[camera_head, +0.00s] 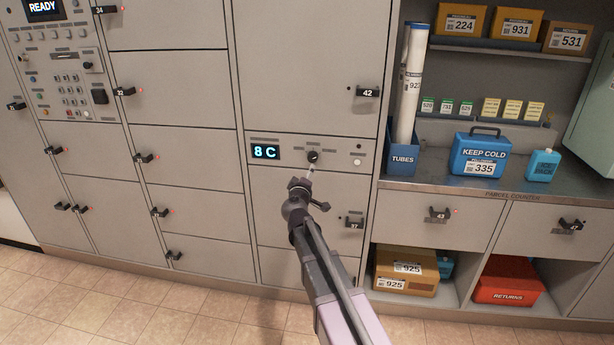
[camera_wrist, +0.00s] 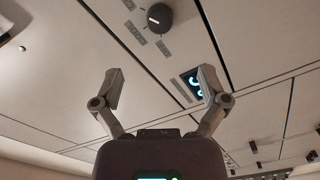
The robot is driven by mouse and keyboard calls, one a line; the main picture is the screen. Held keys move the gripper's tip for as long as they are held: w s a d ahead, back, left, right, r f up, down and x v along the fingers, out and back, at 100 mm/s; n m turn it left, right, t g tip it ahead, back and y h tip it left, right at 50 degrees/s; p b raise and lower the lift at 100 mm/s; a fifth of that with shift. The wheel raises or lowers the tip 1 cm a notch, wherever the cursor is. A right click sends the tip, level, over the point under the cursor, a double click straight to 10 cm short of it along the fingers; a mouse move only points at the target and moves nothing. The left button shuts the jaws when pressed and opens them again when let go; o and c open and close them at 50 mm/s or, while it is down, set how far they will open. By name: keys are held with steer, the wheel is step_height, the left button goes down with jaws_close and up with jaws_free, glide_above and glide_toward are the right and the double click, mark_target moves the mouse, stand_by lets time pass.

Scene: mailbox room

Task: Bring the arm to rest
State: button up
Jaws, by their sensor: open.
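My arm reaches forward from the lower right in the head view, and my gripper (camera_head: 309,178) is in front of the grey locker wall, just below a black round knob (camera_head: 313,157). In the wrist view, my gripper (camera_wrist: 160,87) has its two fingers spread wide with nothing between them. The knob (camera_wrist: 160,17) shows there beyond the fingertips, apart from them.
A lit display reading 8 C (camera_head: 265,152) is left of the knob. Handles 42 (camera_head: 367,92) and 37 (camera_head: 354,222) stick out nearby. The parcel counter (camera_head: 480,188) at right holds a blue cool box (camera_head: 480,154) and a tube bin (camera_head: 403,160).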

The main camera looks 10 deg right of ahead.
steer(key=s+d+f+m+g+h, duration=0.1)
steer(key=s+d+f+m+g, duration=0.4)
steer(key=s, duration=0.3)
steer(key=s+d+f+m+g+h, duration=0.1)
steer(key=s+d+f+m+g, duration=0.2)
steer(key=s+d+f+g, duration=0.35)
steer(key=s+a+f+g+y, duration=0.3)
steer(key=s+a+f+y, duration=0.1)
steer(key=s, duration=0.5)
steer(key=s+a+f+g+y, duration=0.3)
steer(key=s, duration=0.7)
step_height(320, 180, up, 22)
steer(key=p, duration=2.2)
steer(key=shift+s+a+r+y, duration=0.15)
steer(key=shift+a+r+y, duration=0.05)
steer(key=shift+a+y, duration=0.1)
